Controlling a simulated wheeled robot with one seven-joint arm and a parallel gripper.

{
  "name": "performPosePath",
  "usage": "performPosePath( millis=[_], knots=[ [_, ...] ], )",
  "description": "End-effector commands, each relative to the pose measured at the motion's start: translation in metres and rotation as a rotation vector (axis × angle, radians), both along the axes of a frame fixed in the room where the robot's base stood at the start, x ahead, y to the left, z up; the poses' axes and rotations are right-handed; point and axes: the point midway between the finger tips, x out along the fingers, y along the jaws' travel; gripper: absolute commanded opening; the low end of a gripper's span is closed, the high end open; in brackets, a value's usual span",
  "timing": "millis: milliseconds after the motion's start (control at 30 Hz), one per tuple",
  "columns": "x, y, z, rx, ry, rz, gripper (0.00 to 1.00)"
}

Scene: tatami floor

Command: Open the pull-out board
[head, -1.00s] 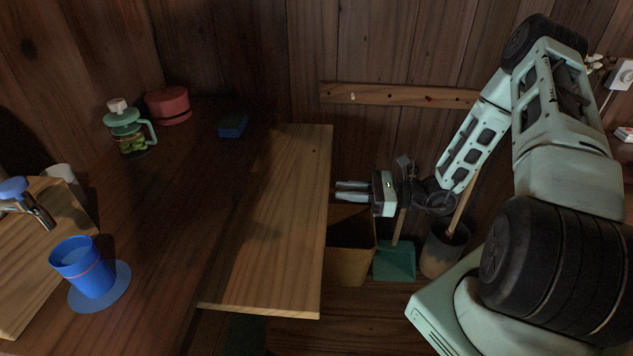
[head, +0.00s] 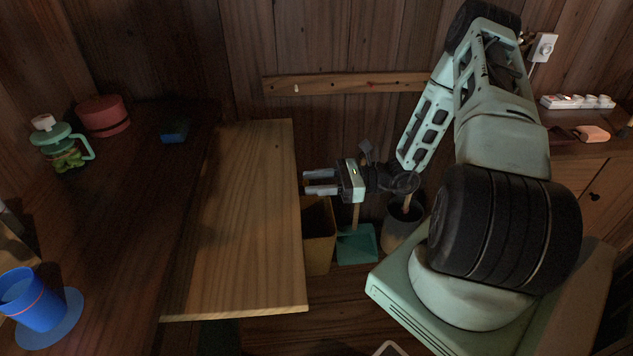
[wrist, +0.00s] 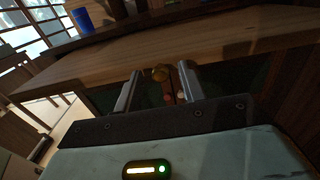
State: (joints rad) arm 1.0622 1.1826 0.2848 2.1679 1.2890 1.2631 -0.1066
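The pull-out board (head: 245,220) is a pale wooden slab standing out to the right from the dark counter. Its front edge runs across the wrist view (wrist: 200,45). My gripper (head: 306,183) is just right of the board's right edge in the head view, fingers pointing left at it. I cannot tell whether a finger touches the knob or the board.
On the dark counter (head: 130,220) stand a blue cup (head: 32,302), a green-lidded jar (head: 62,147), a red pot (head: 103,116) and a blue block (head: 174,131). A yellowish bin (head: 318,240), a teal dustpan (head: 358,245) and a grey bucket (head: 400,228) stand below, near my arm.

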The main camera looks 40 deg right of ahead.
Motion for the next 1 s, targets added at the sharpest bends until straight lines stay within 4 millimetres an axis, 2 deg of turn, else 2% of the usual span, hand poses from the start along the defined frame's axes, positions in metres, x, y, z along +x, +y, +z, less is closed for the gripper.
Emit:
performPosePath(
  millis=[133, 267, 800, 1000],
  knots=[
    [-0.002, -0.003, 0.0, -0.001, 0.0, -0.002, 0.4],
    [-0.011, -0.016, 0.0, -0.002, 0.0, -0.004, 0.4],
    [-0.082, -0.114, -0.001, -0.004, 0.0, -0.004, 0.4],
    [-0.098, -0.135, -0.001, -0.001, -0.001, -0.001, 0.4]
  ],
)
